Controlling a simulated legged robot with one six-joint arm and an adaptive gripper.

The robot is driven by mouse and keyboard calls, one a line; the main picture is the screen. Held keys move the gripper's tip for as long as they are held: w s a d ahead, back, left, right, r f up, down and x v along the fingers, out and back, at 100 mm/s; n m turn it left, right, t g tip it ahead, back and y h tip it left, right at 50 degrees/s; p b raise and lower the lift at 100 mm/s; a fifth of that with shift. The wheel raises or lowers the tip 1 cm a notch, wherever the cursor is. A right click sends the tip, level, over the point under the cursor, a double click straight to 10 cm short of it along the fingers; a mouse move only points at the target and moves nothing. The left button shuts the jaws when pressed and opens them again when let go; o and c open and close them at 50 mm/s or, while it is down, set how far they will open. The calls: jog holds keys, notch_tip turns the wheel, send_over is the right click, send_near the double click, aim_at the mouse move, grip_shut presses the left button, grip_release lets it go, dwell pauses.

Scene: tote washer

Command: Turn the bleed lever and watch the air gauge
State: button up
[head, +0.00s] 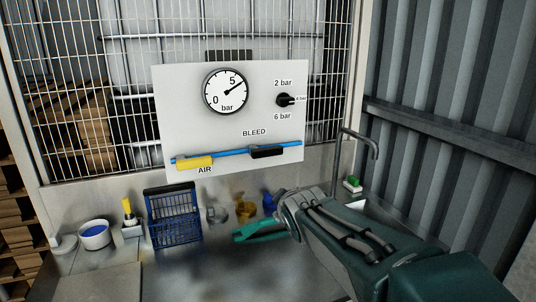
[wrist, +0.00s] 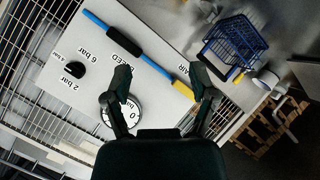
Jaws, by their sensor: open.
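The black bleed lever (head: 267,152) lies along the blue pipe (head: 231,151), under the BLEED label on a white panel (head: 180,110). It also shows in the wrist view (wrist: 123,43). The round air gauge (head: 226,91) is above the pipe; its needle points up and right, just past the 5. In the wrist view the gauge (wrist: 135,112) is partly hidden by a finger. My gripper (wrist: 160,70) is open and empty in front of the panel, its fingers apart from the bleed lever.
A yellow AIR lever (head: 195,162) lies along the pipe's left end. A black knob (head: 286,100) points to 4 bar. A blue basket (head: 174,215), a white bowl (head: 94,236) and small items stand on the metal counter below. A bent pipe (head: 335,165) rises at right.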

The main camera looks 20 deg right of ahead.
jog(key=w+d+r+n+t, duration=0.1)
jog(key=w+d+n+t, duration=0.3)
jog(key=w, duration=0.5)
jog(key=n+t+y, duration=0.2)
jog(key=n+y, duration=0.1)
jog(key=n, duration=0.4)
send_near(274, 153)
jog(key=w, duration=1)
grip_shut()
